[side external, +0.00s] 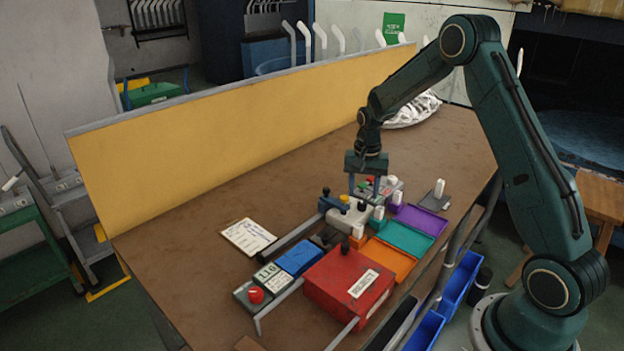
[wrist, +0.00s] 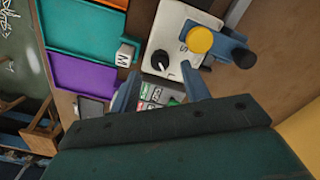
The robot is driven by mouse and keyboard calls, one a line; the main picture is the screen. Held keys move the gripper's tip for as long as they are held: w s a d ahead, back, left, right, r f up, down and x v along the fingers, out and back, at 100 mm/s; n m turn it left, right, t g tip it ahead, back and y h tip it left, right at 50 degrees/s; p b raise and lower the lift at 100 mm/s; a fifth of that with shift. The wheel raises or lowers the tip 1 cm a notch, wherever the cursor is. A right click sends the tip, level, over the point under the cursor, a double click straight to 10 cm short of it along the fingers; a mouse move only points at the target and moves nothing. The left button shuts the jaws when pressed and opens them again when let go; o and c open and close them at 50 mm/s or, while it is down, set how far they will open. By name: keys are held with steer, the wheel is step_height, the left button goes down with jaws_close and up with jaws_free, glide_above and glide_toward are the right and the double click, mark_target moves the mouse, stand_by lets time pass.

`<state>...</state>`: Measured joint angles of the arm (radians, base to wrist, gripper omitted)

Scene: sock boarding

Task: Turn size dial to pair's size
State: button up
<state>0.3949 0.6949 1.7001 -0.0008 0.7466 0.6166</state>
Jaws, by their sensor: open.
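The size dial is a black knob (wrist: 160,60) on a white box (wrist: 172,30) in the wrist view. The letters S and L are printed on the box near the knob; the dial's exact setting is too small to read. A yellow round piece (wrist: 200,40) sits beside the knob. I cannot make out a sock pair.
A white block marked M (wrist: 125,55) stands by the teal tray (side external: 405,238). Purple (side external: 420,218) and orange (side external: 386,262) trays adjoin it. A red box (side external: 345,285) is in front. A yellow panel (side external: 240,130) closes the back.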

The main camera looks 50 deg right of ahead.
mark_target(362, 203)
steer(key=shift+f, duration=1.8)
steer(key=c, duration=1)
